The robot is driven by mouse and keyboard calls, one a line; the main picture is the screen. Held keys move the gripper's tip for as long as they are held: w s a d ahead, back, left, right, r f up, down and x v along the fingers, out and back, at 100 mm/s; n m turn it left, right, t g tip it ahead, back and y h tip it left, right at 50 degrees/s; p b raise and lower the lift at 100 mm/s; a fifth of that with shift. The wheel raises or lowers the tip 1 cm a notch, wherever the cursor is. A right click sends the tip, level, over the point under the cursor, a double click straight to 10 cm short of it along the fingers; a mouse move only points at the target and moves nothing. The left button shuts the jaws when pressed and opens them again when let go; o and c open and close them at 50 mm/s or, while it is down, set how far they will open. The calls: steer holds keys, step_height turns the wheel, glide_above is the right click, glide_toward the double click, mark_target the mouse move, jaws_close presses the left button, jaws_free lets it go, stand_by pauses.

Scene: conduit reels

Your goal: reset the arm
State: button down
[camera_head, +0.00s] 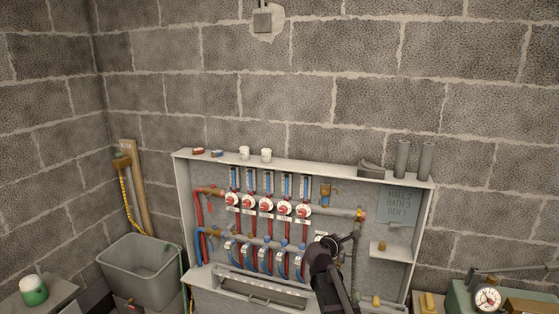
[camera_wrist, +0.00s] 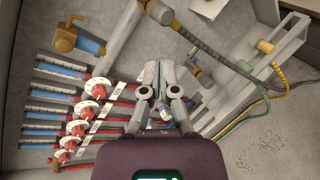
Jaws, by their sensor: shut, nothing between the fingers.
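My gripper (camera_wrist: 158,75) is shut and empty in the wrist view, its fingertips together in front of the manifold cabinet. In the head view my arm reaches up from the bottom, and the gripper end (camera_head: 343,241) is at the right part of the cabinet (camera_head: 290,169). The cabinet holds red valve knobs (camera_head: 268,205) with blue-and-white flow gauges above and red and blue pipes below. The knobs also show at left in the wrist view (camera_wrist: 84,110). My arm hides part of the lower right of the cabinet.
A grey bin (camera_head: 140,267) stands left of the cabinet. White cups (camera_head: 266,155) and grey tubes (camera_head: 402,158) stand on its top ledge. The block wall above is mostly clear.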

steer(key=s+d+f+m+g+y, duration=0.2)
steer(key=s+f+m+g, duration=0.4)
steer(key=s+f+m, duration=0.45)
steer(key=s+a+f+m+g+y, duration=0.1)
steer(key=s+a+m+g+y, duration=0.2)
steer(key=s+m, duration=0.35)
steer(key=s+a+f+m+g+y, duration=0.2)
steer(key=s+a+m+g+y, duration=0.1)
steer(key=s, duration=0.7)
step_height(320, 180, up, 16)
steer(key=p, duration=1.5)
steer(key=shift+p, duration=0.35)
steer(key=shift+a, duration=0.15)
